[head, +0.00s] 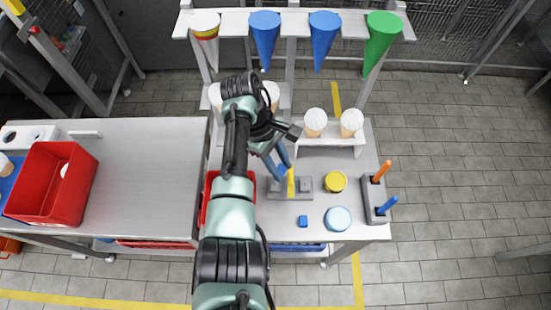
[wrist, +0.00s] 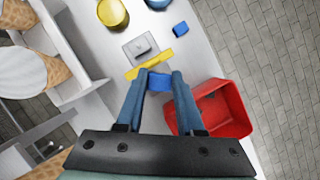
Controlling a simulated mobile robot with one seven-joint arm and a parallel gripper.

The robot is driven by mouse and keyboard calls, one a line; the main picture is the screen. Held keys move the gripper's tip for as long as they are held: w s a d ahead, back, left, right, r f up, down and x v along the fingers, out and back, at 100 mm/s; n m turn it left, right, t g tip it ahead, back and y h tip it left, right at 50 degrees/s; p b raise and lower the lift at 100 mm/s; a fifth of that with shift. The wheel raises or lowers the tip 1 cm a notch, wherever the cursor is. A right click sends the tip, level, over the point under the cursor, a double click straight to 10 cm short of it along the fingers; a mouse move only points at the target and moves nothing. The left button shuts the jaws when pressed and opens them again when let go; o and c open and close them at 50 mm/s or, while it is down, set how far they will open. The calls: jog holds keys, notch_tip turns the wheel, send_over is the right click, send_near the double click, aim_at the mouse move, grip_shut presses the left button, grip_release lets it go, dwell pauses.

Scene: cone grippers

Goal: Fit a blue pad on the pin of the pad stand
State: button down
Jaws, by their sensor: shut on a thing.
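The pad stand (head: 272,194) is a grey base on the right-hand table, with an upright yellow bar (head: 291,182) across its middle. In the wrist view its grey plate (wrist: 130,49) carries a raised square block (wrist: 140,46) beyond the yellow bar. My gripper (wrist: 158,77), with blue fingers, is shut on a blue pad (wrist: 158,86), on the near side of the yellow bar. In the head view my gripper (head: 283,170) covers part of the stand. I cannot tell whether the held pad touches the stand. Another blue pad (head: 303,221) lies loose in front; it also shows in the wrist view (wrist: 180,29).
A yellow round container (head: 335,182) and a light blue one (head: 338,219) stand to the right. A grey holder (head: 369,201) carries orange and blue handles. A red bin (wrist: 240,122) is beside my gripper. Cones hang on a rack (head: 350,20) at the back.

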aim_at(275, 182)
jog(key=n, duration=0.2)
jog(key=n+t+p, duration=0.1)
jog(key=shift+w+a+f+n+h, duration=0.1)
jog(key=shift+w+a+n+h, duration=0.05)
jog(key=shift+a+n+h, duration=0.2)
jog(key=shift+a+f+n+t+p, duration=0.2)
jog(key=shift+f+n+t+p, duration=0.15)
jog(key=shift+n, duration=0.45)
jog(key=shift+a+f+n+t+p, duration=0.2)
jog(key=shift+f+n+t, duration=0.25)
jog(key=shift+n, duration=0.3)
jog(key=shift+d+r, duration=0.1)
jog(key=shift+f+b, duration=1)
jog(key=shift+f, duration=0.8)
jog(key=shift+f+b, duration=0.9)
jog(key=shift+f, duration=0.55)
jog(key=shift+c, duration=0.7)
grip_release()
jog(key=shift+r, duration=0.1)
